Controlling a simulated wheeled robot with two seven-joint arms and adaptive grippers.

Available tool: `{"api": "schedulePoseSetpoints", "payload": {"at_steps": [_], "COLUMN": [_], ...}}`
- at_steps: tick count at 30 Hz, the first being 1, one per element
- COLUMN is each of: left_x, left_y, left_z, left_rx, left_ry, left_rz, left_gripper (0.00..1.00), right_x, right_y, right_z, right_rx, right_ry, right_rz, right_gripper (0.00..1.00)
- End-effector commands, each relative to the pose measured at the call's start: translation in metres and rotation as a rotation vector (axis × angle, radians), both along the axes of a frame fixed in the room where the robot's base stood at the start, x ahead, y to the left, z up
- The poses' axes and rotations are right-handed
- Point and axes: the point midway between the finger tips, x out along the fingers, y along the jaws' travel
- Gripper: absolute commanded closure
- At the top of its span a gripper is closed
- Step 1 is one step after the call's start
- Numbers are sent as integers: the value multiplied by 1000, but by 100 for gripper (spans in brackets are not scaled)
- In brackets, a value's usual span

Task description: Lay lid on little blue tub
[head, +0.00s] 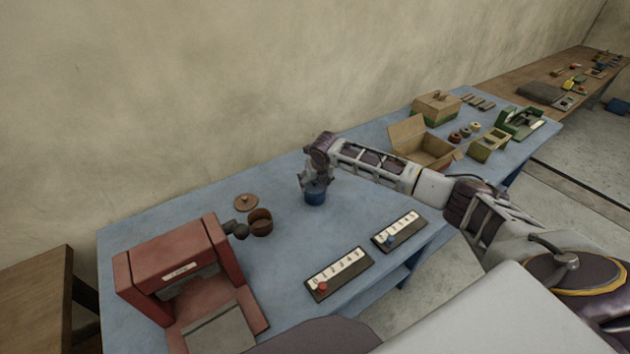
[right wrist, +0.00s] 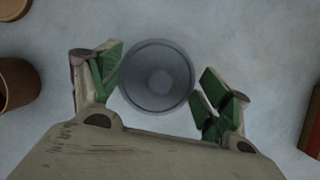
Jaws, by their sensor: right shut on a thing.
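The little blue tub (head: 315,196) stands upright on the blue table, directly below my right gripper (head: 317,180). In the right wrist view a round grey lid (right wrist: 157,77) with a paler round centre lies between the green-padded fingers of my right gripper (right wrist: 163,85). The gripper is shut on this lid, which hides the tub in that view. In the head view the fingers hide the lid, so I cannot tell whether it touches the tub's rim. My left gripper is not in view.
A brown lid (head: 246,202) and brown tub (head: 261,222) stand left of the blue tub. A red machine (head: 175,262) fills the table's left end. Two numbered strips (head: 339,275) (head: 398,231) lie in front. An open cardboard box (head: 424,150) stands to the right.

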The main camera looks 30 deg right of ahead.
Motion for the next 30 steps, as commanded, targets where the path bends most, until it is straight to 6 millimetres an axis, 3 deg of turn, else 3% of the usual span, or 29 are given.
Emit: {"api": "schedulePoseSetpoints", "payload": {"at_steps": [30], "left_x": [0], "left_y": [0], "left_z": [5], "left_rx": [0], "left_ry": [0], "left_rz": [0], "left_gripper": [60], "right_x": [0], "right_y": [0], "right_z": [-1], "right_rx": [0], "right_ry": [0], "right_rz": [0], "right_gripper": [39]}}
